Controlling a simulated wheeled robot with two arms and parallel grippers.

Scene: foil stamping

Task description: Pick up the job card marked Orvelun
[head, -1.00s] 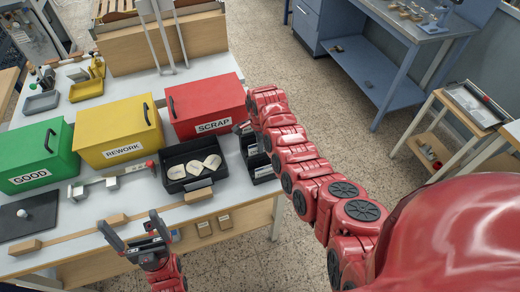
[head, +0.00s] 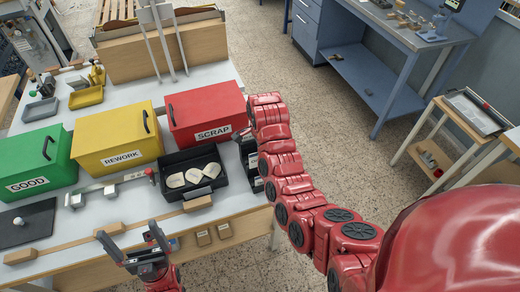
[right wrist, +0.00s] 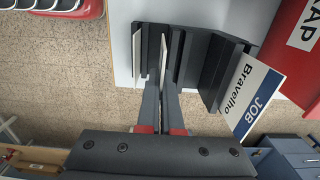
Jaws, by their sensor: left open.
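A job card marked Bravelho (right wrist: 250,92) leans in the right part of a dark slotted rack (right wrist: 228,70) in the right wrist view. A thin white card (right wrist: 163,52) stands edge-on in a slot further left, so its marking is hidden. My right gripper (right wrist: 163,92) has its two fingers close on either side of that card; whether they press on it is unclear. In the head view my right arm mostly hides the rack (head: 252,160). My left gripper (head: 133,243) is open and empty at the table's front edge. No card marked Orvelun can be read.
Green GOOD (head: 32,160), yellow REWORK (head: 115,137) and red SCRAP (head: 203,110) boxes stand in a row on the table. A black tray (head: 164,188) with several pale pieces sits before the SCRAP box. Open floor (head: 320,110) lies to the right.

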